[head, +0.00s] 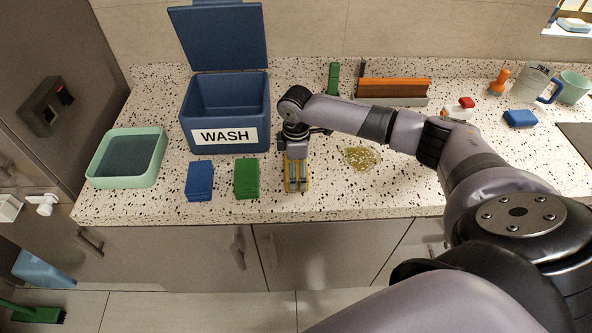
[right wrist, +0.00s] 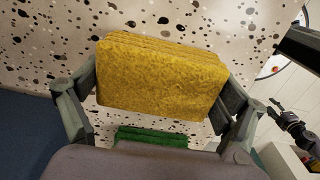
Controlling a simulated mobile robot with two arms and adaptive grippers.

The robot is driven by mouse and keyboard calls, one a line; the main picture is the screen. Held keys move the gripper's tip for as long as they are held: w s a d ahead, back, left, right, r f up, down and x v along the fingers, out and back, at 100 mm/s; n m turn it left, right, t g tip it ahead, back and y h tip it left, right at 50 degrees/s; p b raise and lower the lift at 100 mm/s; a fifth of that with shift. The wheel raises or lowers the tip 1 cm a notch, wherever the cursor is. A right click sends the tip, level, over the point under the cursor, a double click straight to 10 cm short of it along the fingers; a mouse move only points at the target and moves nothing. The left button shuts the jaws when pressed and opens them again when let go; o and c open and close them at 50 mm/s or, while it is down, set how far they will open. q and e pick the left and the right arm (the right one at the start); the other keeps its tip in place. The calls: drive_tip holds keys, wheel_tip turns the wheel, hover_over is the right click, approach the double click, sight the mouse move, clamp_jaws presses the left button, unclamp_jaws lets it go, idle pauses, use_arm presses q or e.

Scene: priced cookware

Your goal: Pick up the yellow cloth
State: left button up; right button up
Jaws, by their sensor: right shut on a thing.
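The yellow cloth (right wrist: 160,75) is a thick folded block between the two fingers of my right gripper in the right wrist view. In the head view only yellow edges of the cloth (head: 288,184) show beside the fingers. My right gripper (head: 297,180) points down near the counter's front edge and is shut on the cloth. I cannot tell whether the cloth touches the counter or is just above it. My left gripper is not in the head view.
A green folded cloth (head: 246,178) and a blue one (head: 199,181) lie to the left. Behind them stands an open blue WASH bin (head: 228,137), with a pale green tub (head: 104,177) at its left. A spill with crumbs (head: 361,157) lies right of my gripper.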

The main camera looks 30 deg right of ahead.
drive_tip(key=shift+r, duration=0.1)
drive_tip(key=shift+c, duration=0.3)
drive_tip(key=shift+r, duration=0.6)
wheel_tip(320, 180, up, 19)
drive_tip(key=b, duration=0.3)
drive_tip(key=shift+f, duration=0.15)
drive_tip(key=o, duration=0.6)
drive_tip(key=c, duration=0.5)
